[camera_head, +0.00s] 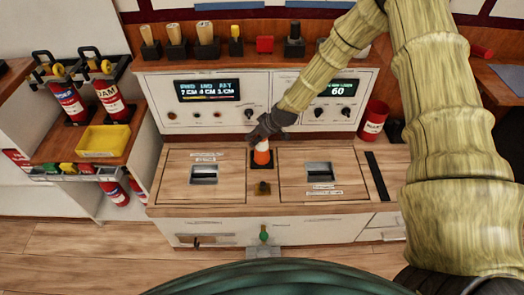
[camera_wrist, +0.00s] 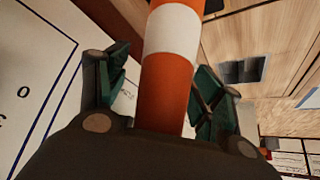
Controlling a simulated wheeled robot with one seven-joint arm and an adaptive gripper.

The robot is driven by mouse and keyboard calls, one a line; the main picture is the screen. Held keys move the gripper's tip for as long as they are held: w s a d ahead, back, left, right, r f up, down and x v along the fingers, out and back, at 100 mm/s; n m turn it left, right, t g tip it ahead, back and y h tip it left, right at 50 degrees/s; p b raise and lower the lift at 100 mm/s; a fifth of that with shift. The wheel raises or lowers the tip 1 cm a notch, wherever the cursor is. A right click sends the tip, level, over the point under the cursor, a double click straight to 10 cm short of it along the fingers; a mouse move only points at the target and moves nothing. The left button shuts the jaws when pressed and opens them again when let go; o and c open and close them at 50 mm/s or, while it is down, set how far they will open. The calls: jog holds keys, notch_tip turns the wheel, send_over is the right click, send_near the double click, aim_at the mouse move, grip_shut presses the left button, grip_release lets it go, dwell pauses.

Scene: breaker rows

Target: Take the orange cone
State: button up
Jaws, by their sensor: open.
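The orange cone (camera_head: 262,157) has a white band and a dark square base, and it stands upright on the wooden counter between two recessed hatches. My gripper (camera_head: 268,128) is right at the top of the cone in the head view, and its arm reaches in from the upper right. In the wrist view the orange and white cone (camera_wrist: 168,75) runs between the two green fingers of my gripper (camera_wrist: 160,90). The fingers are spread, with a visible gap on each side of the cone. The cone's base is out of the wrist view.
A console with two displays (camera_head: 207,90) stands directly behind the cone. A small dark brown knob (camera_head: 263,188) is on the counter in front of it. A red can (camera_head: 373,120) stands to the right. A yellow bin (camera_head: 103,140) and fire extinguishers (camera_head: 68,103) are at the left.

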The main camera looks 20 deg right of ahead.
jog(key=shift+c, duration=0.4)
jog(key=c, duration=1.4)
grip_shut()
jog(key=shift+r, duration=0.15)
